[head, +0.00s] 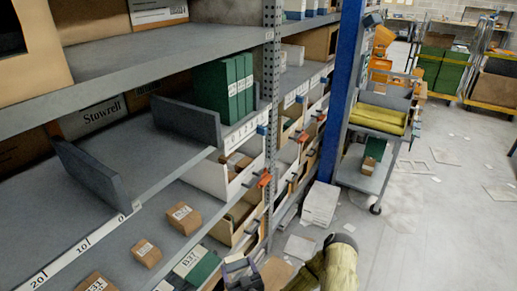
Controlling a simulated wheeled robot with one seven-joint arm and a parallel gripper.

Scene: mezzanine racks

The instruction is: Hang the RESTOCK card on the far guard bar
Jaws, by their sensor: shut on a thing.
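My gripper (241,272) shows only in part at the bottom edge of the head view, dark with pale edges, in front of the lower shelf. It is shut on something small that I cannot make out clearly. No RESTOCK lettering can be read anywhere, so I cannot tell the card for sure. Two dark grey upright bars or dividers stand across the middle shelf. The farther one (188,119) is beside green binders, and the nearer one (91,172) is to the left. I cannot tell whether either is a guard bar. No card shows on them.
Green binders (224,88) stand on the middle shelf (150,155). Small brown boxes (184,217) lie on the lower shelf. A perforated post (270,75) and a blue upright (344,85) rise to the right. A cart (378,150) stands beyond.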

